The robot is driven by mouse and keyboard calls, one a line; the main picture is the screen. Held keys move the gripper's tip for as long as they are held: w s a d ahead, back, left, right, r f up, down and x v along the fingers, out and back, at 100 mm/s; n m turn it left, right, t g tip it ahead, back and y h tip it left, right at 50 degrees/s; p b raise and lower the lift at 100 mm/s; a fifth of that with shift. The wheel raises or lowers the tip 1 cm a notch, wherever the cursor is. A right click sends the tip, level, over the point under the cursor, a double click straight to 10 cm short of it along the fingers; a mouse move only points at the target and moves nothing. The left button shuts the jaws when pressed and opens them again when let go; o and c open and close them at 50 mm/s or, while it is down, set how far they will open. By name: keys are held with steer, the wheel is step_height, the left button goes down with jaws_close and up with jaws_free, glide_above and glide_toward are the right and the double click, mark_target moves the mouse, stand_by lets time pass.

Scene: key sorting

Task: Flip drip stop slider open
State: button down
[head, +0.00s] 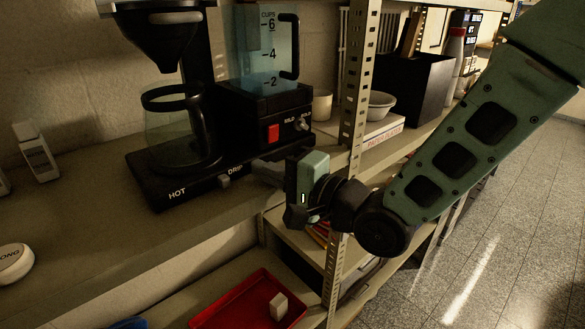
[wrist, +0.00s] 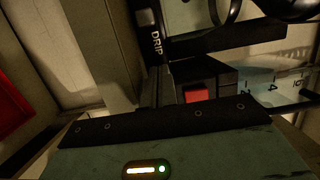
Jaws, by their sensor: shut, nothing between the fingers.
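The black coffee maker (head: 180,190) stands on the upper shelf, with HOT and DRIP printed on its base front. The small grey drip stop slider (head: 224,181) sits on that front edge by the DRIP label. It also shows at the top of the wrist view (wrist: 146,18). Whether it is open or closed I cannot tell. My gripper (head: 260,167) is shut and empty, right of the slider and apart from it. In the wrist view its fingers (wrist: 158,84) are together, below the DRIP label.
A red switch (head: 273,133) is on the coffee maker's right side, below the clear water tank (head: 268,55). The glass carafe (head: 180,130) sits on the base. A perforated metal post (head: 352,90) rises right of my gripper. A red tray (head: 240,308) lies on the shelf below.

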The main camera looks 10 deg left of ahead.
mark_target(205, 184)
steer(key=shift+s+a+r+p, duration=0.1)
steer(key=shift+s+a+p, duration=0.25)
steer(key=shift+s, duration=0.3)
steer(key=shift+s+a+r+p, duration=0.1)
steer(key=shift+s+a+p, duration=0.05)
steer(key=shift+s+a, duration=0.4)
steer(key=shift+s+a+f, duration=0.2)
steer(key=shift+s, duration=0.2)
steer(key=s+a+b, duration=0.1)
steer(key=s+a, duration=0.1)
steer(key=s, duration=0.1)
steer(key=shift+s+a+f+b, duration=0.1)
steer(key=shift+s+a+b, duration=0.05)
steer(key=shift+a+b, duration=0.2)
steer(key=shift+s+a, duration=0.1)
steer(key=shift+a, duration=0.05)
steer(key=b+v, duration=1.2)
steer(key=b, duration=0.1)
steer(key=shift+b, duration=0.3)
